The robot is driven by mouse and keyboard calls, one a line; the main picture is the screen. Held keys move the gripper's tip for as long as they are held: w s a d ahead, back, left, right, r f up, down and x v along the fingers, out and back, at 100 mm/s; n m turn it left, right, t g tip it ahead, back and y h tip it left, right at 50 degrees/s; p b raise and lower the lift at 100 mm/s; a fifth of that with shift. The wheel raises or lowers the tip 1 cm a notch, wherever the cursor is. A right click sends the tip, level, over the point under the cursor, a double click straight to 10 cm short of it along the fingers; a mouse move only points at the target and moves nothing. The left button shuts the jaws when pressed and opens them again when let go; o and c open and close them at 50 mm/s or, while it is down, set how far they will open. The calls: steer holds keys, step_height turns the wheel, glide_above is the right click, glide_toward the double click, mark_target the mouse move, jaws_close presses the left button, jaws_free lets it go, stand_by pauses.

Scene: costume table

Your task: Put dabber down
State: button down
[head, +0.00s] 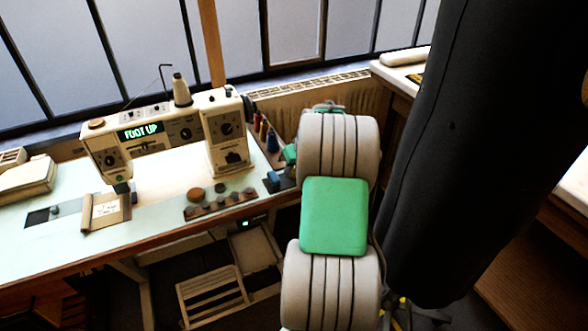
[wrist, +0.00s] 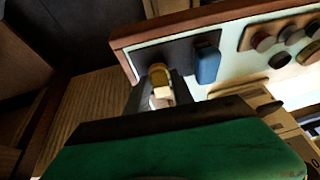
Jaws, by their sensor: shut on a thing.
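In the wrist view, the dabber (wrist: 160,79), a small piece with a tan rounded top and a cream lower part, sits between the dark fingers of my gripper (wrist: 160,92). The gripper is shut on it. It appears over or beside a dark pad (wrist: 178,54) at the corner of the table; I cannot tell whether it touches the pad. In the head view my own arm hides the dabber and the fingers.
A blue block (wrist: 207,59) stands on the pad beside the dabber, also seen in the head view (head: 272,181). A wooden strip with round knobs (head: 220,199) lies further left. A sewing machine (head: 165,134) stands behind. Thread spools (head: 266,134) stand close to my arm.

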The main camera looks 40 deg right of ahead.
steer(key=c, duration=1.1)
jaws_free()
steer(key=shift+f, duration=0.1)
steer(key=shift+s+r, duration=0.1)
steer(key=shift+r, duration=0.35)
steer(key=v, duration=1.1)
steer(key=a+r+n+g, duration=0.1)
steer(key=a+n, duration=0.1)
steer(key=a, duration=1.7)
steer(key=s+a+f+n+g, duration=0.1)
steer(key=s+a+f, duration=0.1)
steer(key=s+a, duration=0.55)
steer(key=s+a+f+g, duration=0.1)
steer(key=s+a+f, duration=0.2)
steer(key=s+a, duration=0.5)
step_height(320, 180, up, 9)
steer(key=w+a+t+p, duration=0.1)
steer(key=w+p, duration=0.1)
steer(key=p, duration=0.5)
steer(key=shift+w+a+r, duration=0.2)
steer(key=shift+w+r, duration=0.05)
steer(key=shift+w, duration=0.05)
